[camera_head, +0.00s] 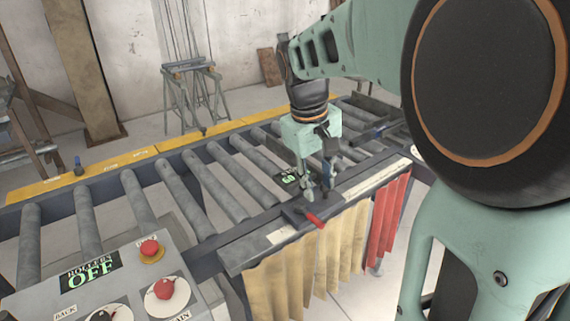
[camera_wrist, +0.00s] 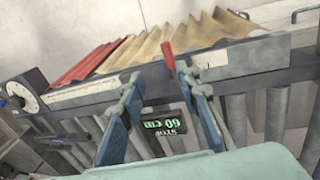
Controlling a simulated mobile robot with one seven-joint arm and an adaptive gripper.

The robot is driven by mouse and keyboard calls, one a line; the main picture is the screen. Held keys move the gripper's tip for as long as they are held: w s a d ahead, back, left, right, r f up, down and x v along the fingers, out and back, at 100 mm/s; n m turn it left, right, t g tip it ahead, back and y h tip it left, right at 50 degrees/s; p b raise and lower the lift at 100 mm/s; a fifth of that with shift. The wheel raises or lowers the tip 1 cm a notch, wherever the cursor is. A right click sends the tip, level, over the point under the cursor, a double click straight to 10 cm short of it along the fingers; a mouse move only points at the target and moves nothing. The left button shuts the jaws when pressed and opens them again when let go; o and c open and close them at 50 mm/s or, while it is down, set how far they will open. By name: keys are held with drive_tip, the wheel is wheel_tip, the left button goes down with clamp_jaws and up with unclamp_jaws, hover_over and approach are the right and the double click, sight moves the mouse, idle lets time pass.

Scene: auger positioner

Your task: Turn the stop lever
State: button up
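The stop lever, with a red handle (camera_head: 314,220), sits on the front rail of the roller conveyor, its handle pointing toward the lower right. In the wrist view the red handle (camera_wrist: 168,56) shows just beyond the fingertips, closest to the right finger. My gripper (camera_head: 318,188) is above the rail, just behind the lever. In the wrist view its blue fingers (camera_wrist: 158,80) stand apart with nothing held between them. I cannot tell whether a finger touches the lever. The lever's base is partly hidden by the right finger in the wrist view.
A small green-lit display (camera_wrist: 165,125) reads 60 cm beside the lever. A control panel with red buttons and a sign (camera_head: 90,272) reading ROLLERS OFF stands at lower left. Yellow and red strip curtains (camera_head: 340,245) hang from the front rail. Conveyor rollers (camera_head: 180,192) lie behind.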

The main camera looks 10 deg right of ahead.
sight(316, 219)
drive_tip(key=shift+n, duration=0.4)
drive_tip(key=x, duration=0.3)
drive_tip(key=a+x, duration=0.1)
drive_tip(key=x, duration=0.6)
drive_tip(key=shift+s+a+f, duration=0.1)
drive_tip(key=shift+a+f, duration=0.05)
drive_tip(key=shift+f, duration=0.2)
drive_tip(key=shift+c, duration=0.2)
clamp_jaws()
